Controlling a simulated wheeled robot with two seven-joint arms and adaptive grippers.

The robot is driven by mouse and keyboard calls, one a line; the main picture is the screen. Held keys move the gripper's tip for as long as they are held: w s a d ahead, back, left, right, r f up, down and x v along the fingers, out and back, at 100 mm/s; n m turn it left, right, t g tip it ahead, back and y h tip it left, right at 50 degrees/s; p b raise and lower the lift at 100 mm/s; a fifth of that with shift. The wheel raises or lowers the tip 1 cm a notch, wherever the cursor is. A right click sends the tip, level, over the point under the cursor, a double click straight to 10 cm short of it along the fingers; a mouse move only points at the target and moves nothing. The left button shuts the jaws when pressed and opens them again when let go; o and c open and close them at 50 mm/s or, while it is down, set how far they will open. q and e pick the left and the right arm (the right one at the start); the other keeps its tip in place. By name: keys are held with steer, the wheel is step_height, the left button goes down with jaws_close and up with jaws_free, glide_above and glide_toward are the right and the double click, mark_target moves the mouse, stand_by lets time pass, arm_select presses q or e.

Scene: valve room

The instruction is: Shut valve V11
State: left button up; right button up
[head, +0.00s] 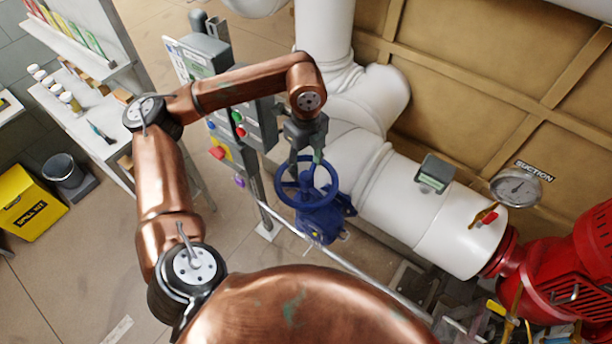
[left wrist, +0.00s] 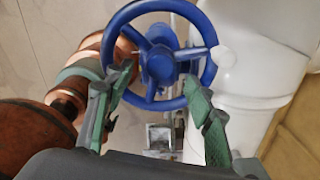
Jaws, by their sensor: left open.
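A blue handwheel valve (head: 306,190) stands in front of the thick white pipe in the head view. No V11 label is readable on it. Its spoked wheel fills the upper middle of the left wrist view (left wrist: 158,92). My left gripper (head: 304,160) is open, with its fingers pointing down at the far part of the wheel's rim. In the left wrist view the green fingers (left wrist: 160,108) are spread to either side of the wheel's near part, and nothing is clamped between them. I cannot tell whether a finger touches the rim. My right gripper is not in view.
A control panel with coloured buttons (head: 240,125) stands left of the valve, close to my left arm. The white pipe (head: 400,200) runs behind it to a red pump (head: 570,270). A suction gauge (head: 516,188) sits above the pump end. A yellow bin (head: 28,203) is far left.

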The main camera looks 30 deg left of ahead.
mark_target(306, 176)
arm_select(q)
steer(key=shift+n, duration=0.5)
steer(key=shift+f, duration=0.1)
steer(key=shift+s+f+b, duration=0.1)
steer(key=shift+f+b, duration=2)
steer(key=shift+f, duration=1.1)
steer(key=shift+o, duration=0.2)
